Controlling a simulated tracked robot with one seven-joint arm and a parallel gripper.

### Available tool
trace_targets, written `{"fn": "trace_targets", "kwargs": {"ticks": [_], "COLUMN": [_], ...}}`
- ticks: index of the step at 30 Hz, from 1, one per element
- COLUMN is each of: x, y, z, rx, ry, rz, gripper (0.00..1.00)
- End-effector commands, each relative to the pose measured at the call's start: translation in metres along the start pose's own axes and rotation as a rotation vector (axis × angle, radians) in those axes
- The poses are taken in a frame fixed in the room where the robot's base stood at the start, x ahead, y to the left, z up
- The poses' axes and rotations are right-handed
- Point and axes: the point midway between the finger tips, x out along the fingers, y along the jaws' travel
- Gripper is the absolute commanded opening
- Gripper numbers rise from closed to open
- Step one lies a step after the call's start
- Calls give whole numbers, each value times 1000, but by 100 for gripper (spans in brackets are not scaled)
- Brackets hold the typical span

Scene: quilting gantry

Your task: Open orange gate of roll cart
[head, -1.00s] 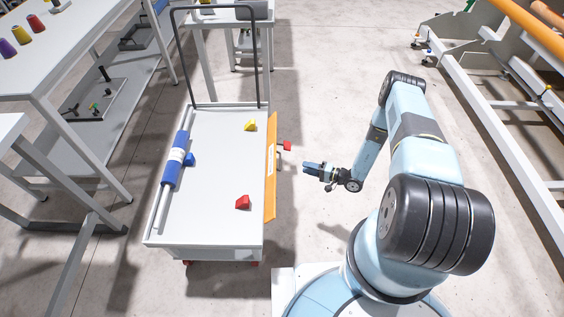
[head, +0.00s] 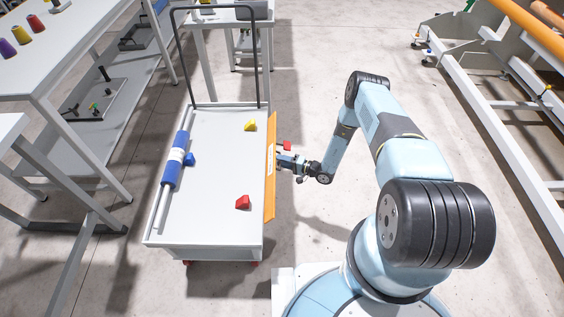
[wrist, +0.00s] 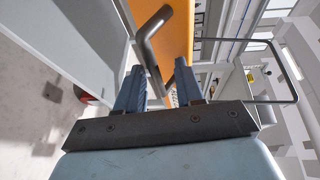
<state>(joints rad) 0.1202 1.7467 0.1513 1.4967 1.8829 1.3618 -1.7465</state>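The roll cart (head: 220,185) stands left of my arm. Its orange gate (head: 270,195) runs along the cart's right edge and appears closed against it. In the wrist view the gate (wrist: 178,28) carries a dark grey bar handle (wrist: 150,58). A small red piece (head: 287,146) shows by the handle in the head view. My gripper (head: 281,160) is at the gate's outer side. In the wrist view its two blue fingers (wrist: 160,75) are apart, with the lower bar of the handle between them. I cannot tell whether either finger touches it.
Work tables (head: 75,50) stand at left. The floor right of the cart is clear up to a white frame (head: 500,120).

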Motion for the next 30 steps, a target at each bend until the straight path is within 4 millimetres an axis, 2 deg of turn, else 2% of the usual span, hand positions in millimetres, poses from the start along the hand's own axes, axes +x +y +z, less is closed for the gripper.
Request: {"fn": "trace_targets", "kwargs": {"ticks": [6, 18, 24, 30], "x": [1, 0, 5, 1], "y": [0, 0, -1, 1], "z": [0, 0, 2, 0], "rx": [0, 0, 0, 5], "ry": [0, 0, -1, 1], "rz": [0, 0, -1, -13], "gripper": [37, 0, 0, 0]}}
